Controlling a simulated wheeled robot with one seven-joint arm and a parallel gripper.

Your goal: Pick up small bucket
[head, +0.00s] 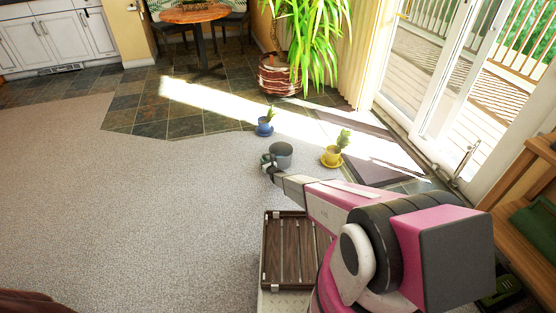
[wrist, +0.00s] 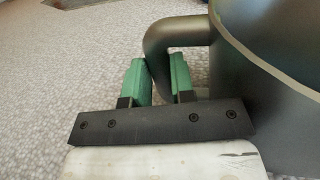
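The small bucket (head: 281,156) is a dark grey round vessel near the two potted plants in the head view. In the wrist view the bucket's dark wall (wrist: 270,95) fills the right side, and its curved side handle (wrist: 172,35) reaches to the left. My gripper (head: 267,161) is at the bucket's left side. In the wrist view its two green fingers (wrist: 158,75) stand on either side of the handle's downward part, with no clear gap showing, so it looks shut on the handle. The handle's lower end is hidden. Whether the bucket touches the floor cannot be told.
A blue-potted plant (head: 265,128) stands behind the bucket and a yellow-potted plant (head: 332,155) to its right. A large plant pot (head: 280,76) and a round table (head: 200,14) are farther back. Carpet (head: 130,200) to the left is clear. Glass doors (head: 440,70) are at right.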

